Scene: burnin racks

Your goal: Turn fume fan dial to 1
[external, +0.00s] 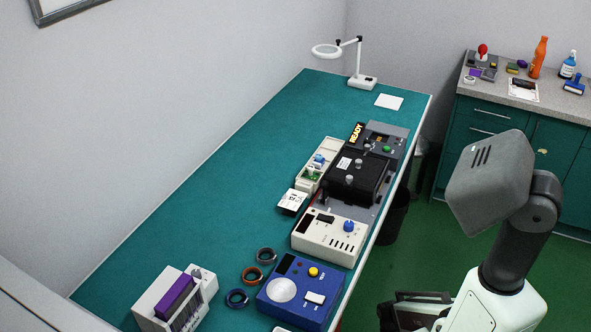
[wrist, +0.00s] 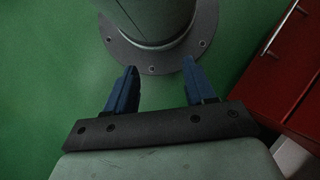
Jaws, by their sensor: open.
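A cream box with a blue dial (external: 348,225) and several dark slots stands on the green bench (external: 190,210); it looks like the fume fan unit (external: 312,241). The dial's setting and markings are too small to read. My gripper (wrist: 160,63) is open and empty in the wrist view, its two blue fingers apart above the green floor. In the external view my arm is at the right, off the bench and well away from the dial. The dial does not show in the wrist view.
A blue box (external: 315,300) with a yellow knob stands in front of the cream unit. A black unit (external: 357,177) and a grey panel (external: 383,137) stand behind it. Several rings, a lamp (external: 360,80) and a purple-and-white holder (external: 178,300) are on the bench. A red cabinet (wrist: 285,70) is near my gripper.

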